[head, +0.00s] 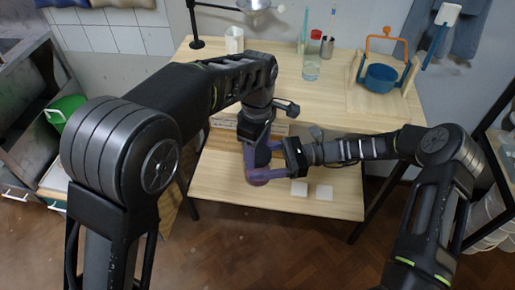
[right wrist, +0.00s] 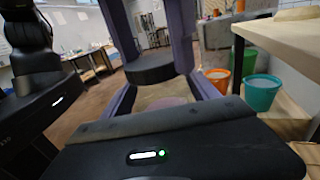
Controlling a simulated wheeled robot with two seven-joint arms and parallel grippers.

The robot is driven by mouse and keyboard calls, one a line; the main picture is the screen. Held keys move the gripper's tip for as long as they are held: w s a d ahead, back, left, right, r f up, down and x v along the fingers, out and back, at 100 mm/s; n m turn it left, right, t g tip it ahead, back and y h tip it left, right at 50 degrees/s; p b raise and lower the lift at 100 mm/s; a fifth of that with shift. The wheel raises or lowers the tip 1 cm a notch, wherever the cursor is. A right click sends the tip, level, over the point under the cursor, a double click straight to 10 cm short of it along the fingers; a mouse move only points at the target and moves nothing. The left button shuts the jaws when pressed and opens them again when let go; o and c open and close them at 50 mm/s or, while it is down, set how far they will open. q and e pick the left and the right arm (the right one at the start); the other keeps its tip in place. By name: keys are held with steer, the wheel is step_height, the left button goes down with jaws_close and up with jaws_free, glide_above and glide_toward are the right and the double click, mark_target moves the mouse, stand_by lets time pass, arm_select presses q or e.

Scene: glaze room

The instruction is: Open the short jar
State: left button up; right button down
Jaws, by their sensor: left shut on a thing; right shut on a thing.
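My left gripper (head: 256,160) reaches down over the front of the wooden bench, and my right gripper (head: 274,158) comes in from the right. They meet at the short jar, which is mostly hidden by purple fingers in the head view. In the right wrist view a dark round part of the short jar (right wrist: 150,69) sits between the purple fingers of my right gripper (right wrist: 152,75). Both grippers are shut on the jar, held above the lower shelf. I cannot tell where lid and body meet.
The lower shelf (head: 225,180) carries two white tiles (head: 300,188) (head: 324,192). Orange (right wrist: 218,80) and teal (right wrist: 260,94) buckets stand by a bench.

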arm_select(q)
steer(key=n, duration=0.3)
steer(key=shift+n, duration=0.3)
steer(key=shift+r, duration=0.25)
stand_by(0.4)
steer(key=shift+r, duration=0.9)
steer(key=shift+r, duration=2)
arm_select(e)
steer(key=shift+r, duration=0.1)
